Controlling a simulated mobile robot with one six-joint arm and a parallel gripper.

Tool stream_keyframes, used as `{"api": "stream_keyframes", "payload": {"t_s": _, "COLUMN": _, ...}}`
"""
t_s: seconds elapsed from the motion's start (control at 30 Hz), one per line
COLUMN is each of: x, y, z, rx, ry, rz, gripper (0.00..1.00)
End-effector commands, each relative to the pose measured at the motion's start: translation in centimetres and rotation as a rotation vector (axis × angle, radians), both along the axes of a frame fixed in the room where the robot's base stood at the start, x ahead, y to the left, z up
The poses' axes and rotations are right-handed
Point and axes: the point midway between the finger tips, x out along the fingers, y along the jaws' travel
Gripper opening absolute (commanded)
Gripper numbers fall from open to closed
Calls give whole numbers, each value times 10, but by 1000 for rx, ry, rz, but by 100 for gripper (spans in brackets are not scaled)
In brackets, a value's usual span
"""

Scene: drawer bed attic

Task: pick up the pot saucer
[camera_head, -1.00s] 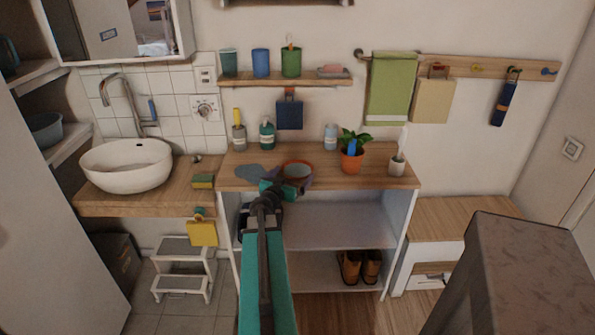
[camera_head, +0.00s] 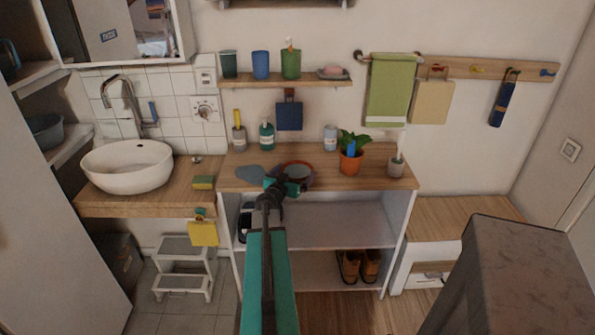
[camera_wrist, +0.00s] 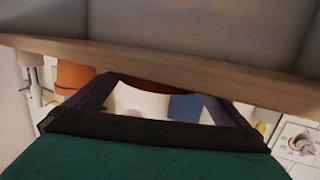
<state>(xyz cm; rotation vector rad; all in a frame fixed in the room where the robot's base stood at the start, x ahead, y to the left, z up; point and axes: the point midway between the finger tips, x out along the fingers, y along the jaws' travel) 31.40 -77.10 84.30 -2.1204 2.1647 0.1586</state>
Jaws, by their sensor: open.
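The pot saucer (camera_head: 297,171) is a round, shallow dish with a brown rim. It lies on the wooden top of the shelf unit (camera_head: 335,179), near its front edge and left of the potted plant. My gripper (camera_head: 294,182) is at the saucer's front side, its dark fingers open and spread close around it. In the wrist view the fingers of my gripper (camera_wrist: 160,92) stand apart, with a thin dark brown strip of the saucer (camera_wrist: 165,86) between them. Whether they touch the saucer cannot be told.
A potted plant (camera_head: 351,162) and a small pot (camera_head: 396,168) stand to the right. A white can (camera_head: 330,138) and a green bottle (camera_head: 266,136) stand behind. A flat grey patch (camera_head: 248,173) lies to the left. A wall shelf (camera_head: 290,82) hangs above.

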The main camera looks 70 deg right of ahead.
Motion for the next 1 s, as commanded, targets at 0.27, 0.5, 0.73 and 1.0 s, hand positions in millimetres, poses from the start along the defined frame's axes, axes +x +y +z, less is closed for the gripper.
{"api": "stream_keyframes", "payload": {"t_s": 0.27, "x": 0, "y": -22, "z": -2, "rx": 1, "ry": 1, "rz": -1, "gripper": 100}}
{"api": "stream_keyframes", "payload": {"t_s": 0.5, "x": 0, "y": -27, "z": -4, "rx": 0, "ry": 0, "rz": 0, "gripper": 100}}
{"api": "stream_keyframes", "payload": {"t_s": 0.73, "x": 0, "y": -27, "z": -4, "rx": 0, "ry": 0, "rz": 0, "gripper": 100}}
{"api": "stream_keyframes", "payload": {"t_s": 1.0, "x": 0, "y": -27, "z": -4, "rx": 0, "ry": 0, "rz": 0, "gripper": 100}}
